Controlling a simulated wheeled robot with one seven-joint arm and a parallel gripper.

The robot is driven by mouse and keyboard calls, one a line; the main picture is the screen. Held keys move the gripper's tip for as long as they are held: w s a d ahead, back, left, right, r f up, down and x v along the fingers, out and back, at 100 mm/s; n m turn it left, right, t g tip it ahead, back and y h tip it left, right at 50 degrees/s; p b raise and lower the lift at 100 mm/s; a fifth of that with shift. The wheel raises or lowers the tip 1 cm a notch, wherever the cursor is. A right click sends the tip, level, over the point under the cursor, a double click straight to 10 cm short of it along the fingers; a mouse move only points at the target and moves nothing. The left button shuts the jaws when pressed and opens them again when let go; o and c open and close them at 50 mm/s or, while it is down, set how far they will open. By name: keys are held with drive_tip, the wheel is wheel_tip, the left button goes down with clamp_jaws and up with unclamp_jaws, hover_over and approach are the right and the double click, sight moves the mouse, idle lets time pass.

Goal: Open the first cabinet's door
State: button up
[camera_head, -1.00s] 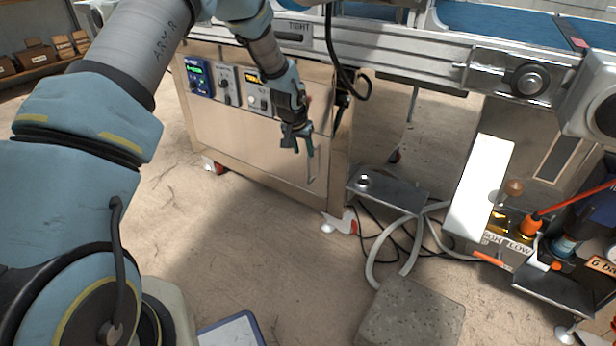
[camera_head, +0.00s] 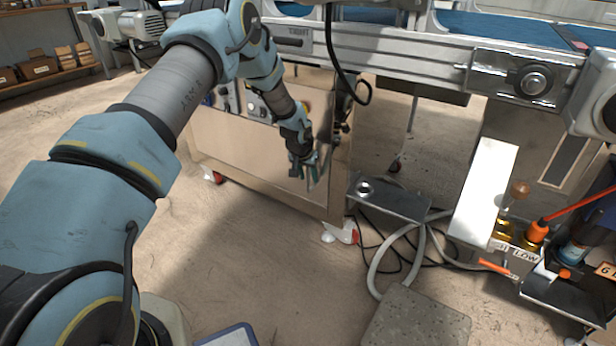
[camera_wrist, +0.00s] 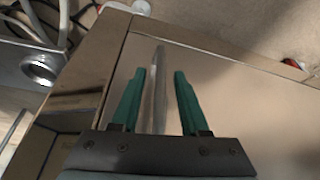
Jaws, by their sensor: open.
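The cabinet (camera_head: 200,165) stands under the conveyor frame and its copper-beige door (camera_head: 240,150) looks shut, flush with the frame in the wrist view (camera_wrist: 250,95). A thin upright metal bar handle (camera_wrist: 159,85) is near the door's edge. My gripper (camera_head: 304,172) is at the handle, pointing at the door. In the wrist view its two green fingers (camera_wrist: 158,100) are open on either side of the handle, which lies between them, nearer the left finger. I cannot tell whether either finger touches it. In the head view the gripper partly hides the handle.
The conveyor frame (camera_head: 420,58) runs above the cabinet. A metal plate bracket (camera_head: 395,200), grey hoses (camera_head: 385,250) and a stone block (camera_head: 415,318) are to the right. A red-and-white caster (camera_head: 342,234) is under the cabinet corner. The floor before the cabinet is clear.

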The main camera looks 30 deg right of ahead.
clamp_jaws()
idle(1.4)
